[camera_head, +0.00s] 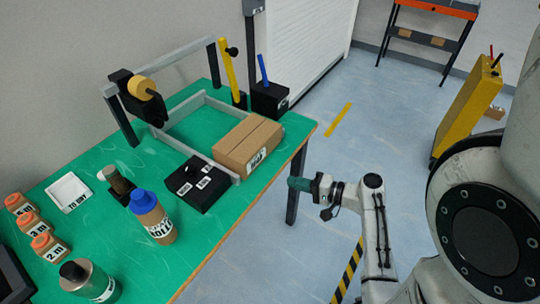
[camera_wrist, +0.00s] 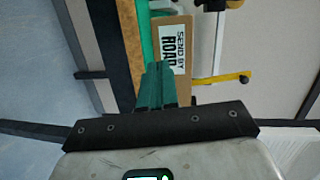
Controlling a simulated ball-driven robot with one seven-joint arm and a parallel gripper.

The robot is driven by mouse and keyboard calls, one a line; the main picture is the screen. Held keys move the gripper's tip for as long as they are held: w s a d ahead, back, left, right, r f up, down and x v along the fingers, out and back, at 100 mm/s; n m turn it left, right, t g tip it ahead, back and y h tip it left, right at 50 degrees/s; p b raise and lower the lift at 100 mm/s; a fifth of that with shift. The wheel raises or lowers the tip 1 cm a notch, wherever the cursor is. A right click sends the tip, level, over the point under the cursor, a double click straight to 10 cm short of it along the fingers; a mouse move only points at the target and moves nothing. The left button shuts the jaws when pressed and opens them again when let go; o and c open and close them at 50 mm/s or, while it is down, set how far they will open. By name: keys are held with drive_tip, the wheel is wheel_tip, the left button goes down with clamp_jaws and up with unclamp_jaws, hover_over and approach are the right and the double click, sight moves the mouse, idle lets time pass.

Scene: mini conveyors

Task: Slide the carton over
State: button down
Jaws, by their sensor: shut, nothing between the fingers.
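The brown carton (camera_head: 249,145) lies on the green table top near its right edge, partly over the grey frame, with a white label on its near side. In the wrist view the carton (camera_wrist: 181,83) is ahead, its label reading "SEND BY ROAD". My gripper (camera_head: 293,184) is shut and empty, off the table's right edge and apart from the carton in the head view. In the wrist view the green fingers (camera_wrist: 157,72) are together and overlap the carton's lower left part.
A black box with labels (camera_head: 199,184) and a blue-capped bottle (camera_head: 152,217) stand left of the carton. A black holder (camera_head: 268,98) stands behind the carton. Clear floor lies right of the table.

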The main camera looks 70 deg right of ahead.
drive_tip(key=s+d+r+m+t+h, duration=0.1)
drive_tip(key=s+d+m+h, duration=0.1)
drive_tip(key=s+d+h, duration=0.15)
drive_tip(key=p, duration=0.3)
approach(263, 149)
drive_tip(key=shift+m, duration=0.3)
drive_tip(key=x, duration=0.5)
drive_tip(key=shift+w+d, duration=0.1)
drive_tip(key=shift+d, duration=0.1)
drive_tip(key=shift+x, duration=0.8)
drive_tip(key=shift+f, duration=0.1)
drive_tip(key=b+x, duration=0.5)
drive_tip(key=x, duration=0.3)
drive_tip(key=b+x, duration=0.5)
drive_tip(key=x, duration=0.4)
drive_tip(key=b+x, duration=0.5)
drive_tip(key=x, duration=0.4)
drive_tip(key=shift+w+a+f, duration=0.25)
drive_tip(key=shift+w+a, duration=0.05)
drive_tip(key=shift+w, duration=0.05)
drive_tip(key=shift+w+d+r+b, duration=0.15)
drive_tip(key=shift+w+b, duration=0.4)
drive_tip(key=shift+w, duration=0.05)
drive_tip(key=shift+r, duration=0.2)
